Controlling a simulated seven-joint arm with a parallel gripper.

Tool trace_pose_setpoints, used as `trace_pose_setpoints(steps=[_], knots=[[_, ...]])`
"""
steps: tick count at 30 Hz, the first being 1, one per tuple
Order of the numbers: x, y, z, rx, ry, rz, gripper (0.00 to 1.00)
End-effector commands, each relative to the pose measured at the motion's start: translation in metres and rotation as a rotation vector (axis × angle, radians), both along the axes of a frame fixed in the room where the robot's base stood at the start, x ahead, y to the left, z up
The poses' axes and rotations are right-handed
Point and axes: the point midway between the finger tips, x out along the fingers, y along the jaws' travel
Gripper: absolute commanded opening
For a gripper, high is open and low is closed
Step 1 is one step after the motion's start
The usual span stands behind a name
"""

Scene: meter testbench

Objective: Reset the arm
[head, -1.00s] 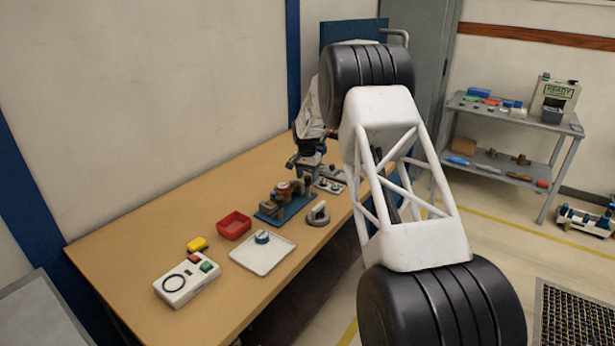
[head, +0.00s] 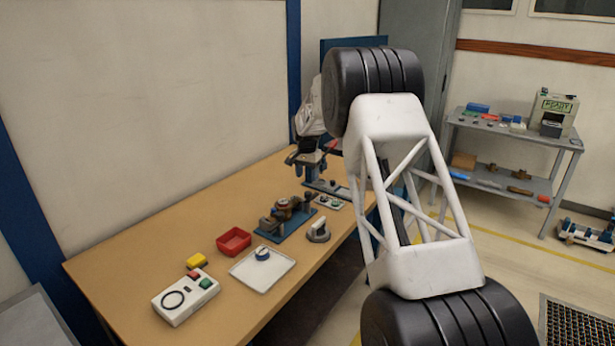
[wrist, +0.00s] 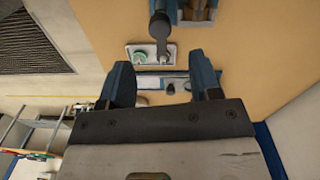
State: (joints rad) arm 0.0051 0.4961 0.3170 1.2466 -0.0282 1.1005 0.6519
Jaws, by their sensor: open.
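My gripper (head: 305,160) is over the far end of the wooden table (head: 150,255), near the blue wall post. In the wrist view my gripper (wrist: 160,88) has its two dark blue fingers spread apart with nothing between them. Below the fingers lie a small light plate (wrist: 150,54) with a green round part and a strip-like blue and grey fixture (wrist: 165,82). My white lattice arm link hides part of the table's right side in the head view.
A blue-based fixture (head: 287,220), a grey round piece (head: 318,230), a white tray (head: 262,272), a red bin (head: 234,241), a yellow block (head: 196,261) and a button box (head: 186,297) stand on the table. A metal shelf (head: 510,130) stands at the right.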

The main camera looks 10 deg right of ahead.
Motion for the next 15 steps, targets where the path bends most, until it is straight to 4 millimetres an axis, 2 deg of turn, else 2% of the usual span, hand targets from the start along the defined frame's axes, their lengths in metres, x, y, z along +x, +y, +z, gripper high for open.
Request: trace_pose_setpoints(steps=[8, 15], knots=[[-0.002, 0.000, 0.004, 0.000, -0.002, 0.003, 0.58], [-0.024, 0.000, 0.028, 0.001, -0.012, 0.025, 0.58]])
